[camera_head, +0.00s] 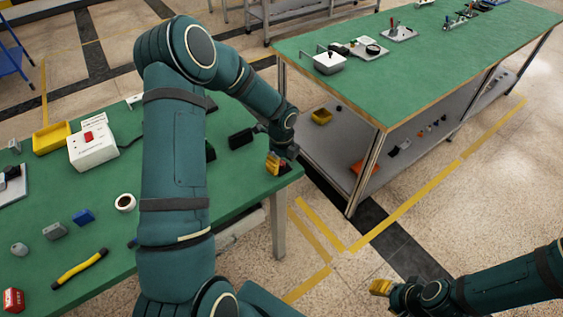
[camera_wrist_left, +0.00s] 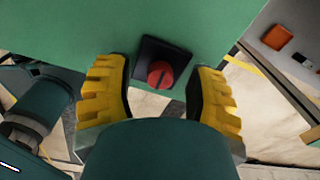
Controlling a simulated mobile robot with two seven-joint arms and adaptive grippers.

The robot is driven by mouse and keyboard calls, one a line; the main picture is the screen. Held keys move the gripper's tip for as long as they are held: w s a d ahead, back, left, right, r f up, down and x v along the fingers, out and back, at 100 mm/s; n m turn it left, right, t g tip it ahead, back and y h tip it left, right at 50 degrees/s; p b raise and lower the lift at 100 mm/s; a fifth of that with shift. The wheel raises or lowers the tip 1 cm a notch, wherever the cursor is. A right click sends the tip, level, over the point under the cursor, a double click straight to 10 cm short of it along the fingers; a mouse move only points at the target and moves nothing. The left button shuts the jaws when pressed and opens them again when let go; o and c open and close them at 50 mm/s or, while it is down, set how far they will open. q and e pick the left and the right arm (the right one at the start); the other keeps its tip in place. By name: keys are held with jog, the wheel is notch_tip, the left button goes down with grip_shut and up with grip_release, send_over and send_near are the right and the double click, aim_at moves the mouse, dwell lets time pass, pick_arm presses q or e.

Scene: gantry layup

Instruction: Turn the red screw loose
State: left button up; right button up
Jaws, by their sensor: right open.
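The red screw (camera_wrist_left: 160,75), round with a dark slot across its face, sits in a black square mount (camera_wrist_left: 154,54) at the edge of the green table in the left wrist view. My left gripper (camera_wrist_left: 160,98) has its two yellow fingers spread, one to either side of the screw, with clear gaps and no visible contact. In the head view my left gripper (camera_head: 277,163) is at the right edge of the left table, where I cannot make out the screw. My right gripper (camera_head: 380,287) is open and empty over the floor, away from both tables.
The left green table (camera_head: 170,258) holds a white box with a red switch (camera_head: 93,146), a yellow bin (camera_head: 52,137), a tape roll (camera_head: 125,202) and a yellow-black tool (camera_head: 80,268). A second green table (camera_head: 430,75) stands beyond an open floor gap.

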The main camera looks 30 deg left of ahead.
pick_arm(q)
grip_shut()
